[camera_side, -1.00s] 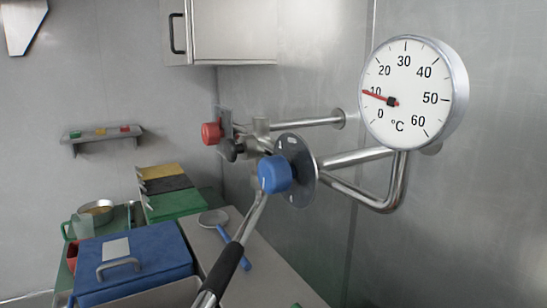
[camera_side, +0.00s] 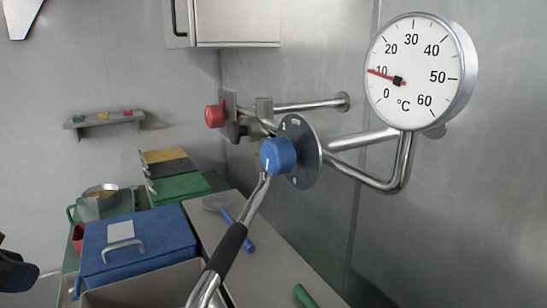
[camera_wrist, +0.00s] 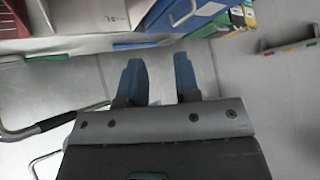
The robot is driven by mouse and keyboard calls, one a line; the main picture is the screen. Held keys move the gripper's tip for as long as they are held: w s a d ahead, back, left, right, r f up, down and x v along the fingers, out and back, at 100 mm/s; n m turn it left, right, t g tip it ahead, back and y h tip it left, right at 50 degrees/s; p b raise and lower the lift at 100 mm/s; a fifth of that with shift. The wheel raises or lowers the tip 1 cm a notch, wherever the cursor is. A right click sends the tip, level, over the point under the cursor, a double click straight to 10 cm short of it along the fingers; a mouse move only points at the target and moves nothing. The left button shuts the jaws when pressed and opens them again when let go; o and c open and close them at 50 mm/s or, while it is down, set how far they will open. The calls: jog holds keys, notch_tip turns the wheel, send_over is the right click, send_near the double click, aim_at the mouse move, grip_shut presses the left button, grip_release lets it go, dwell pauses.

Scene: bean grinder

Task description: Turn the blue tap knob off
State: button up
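The blue tap knob (camera_side: 278,155) is in the middle of the side view, in front of a round dark plate (camera_side: 308,155) with small white marks. A pale line shows on the knob's face; its setting is too small to read for sure. Nothing touches the knob. My gripper (camera_wrist: 158,78) shows in the wrist view as two blue fingers, apart and with nothing between them. The knob is not in the wrist view. A dark part at the left edge of the side view (camera_side: 17,272) may be part of my arm, far from the knob.
A steel rod with a black grip (camera_side: 226,248) slants down from below the knob. A red knob (camera_side: 214,115) sits behind on the pipes. A dial thermometer (camera_side: 415,65) reads near 10. A blue-lidded box (camera_side: 150,245), cutting boards (camera_side: 180,188) and a wall shelf (camera_side: 105,119) are left.

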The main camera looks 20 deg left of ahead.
aim_at(267, 161)
jog(key=shift+o, duration=1.4)
jog(key=w+d+r+m+t+h, duration=0.2)
jog(key=w+d+r+m+t, duration=0.1)
jog(key=w+d+r, duration=0.3)
jog(key=shift+w+d+t, duration=0.25)
jog(key=shift+w+t, duration=0.15)
jog(key=shift+t, duration=0.1)
jog(key=shift+o, duration=0.9)
jog(key=d+r+m+h, duration=0.1)
jog(key=w+d+r+t+h, duration=0.1)
jog(key=d, duration=0.1)
jog(key=d+m+h, duration=0.1)
jog(key=shift+w+d+r+m, duration=0.3)
jog(key=shift+w+r, duration=0.1)
jog(key=o, duration=0.3)
jog(key=d+r+m+h, duration=0.1)
jog(key=d+m+h, duration=0.1)
jog(key=d, duration=0.2)
jog(key=d+r+m+h, duration=0.2)
jog(key=d+h, duration=0.1)
jog(key=d, duration=0.1)
jog(key=s+d+r+m+h, duration=0.1)
jog(key=d+m+h, duration=0.1)
jog(key=d+h, duration=0.1)
jog(key=shift+d+r+m+g, duration=0.4)
jog(key=shift+d, duration=0.2)
jog(key=shift+o, duration=0.2)
jog(key=x, duration=1.3)
jog(key=shift+w+d, duration=0.2)
jog(key=shift+d, duration=0.05)
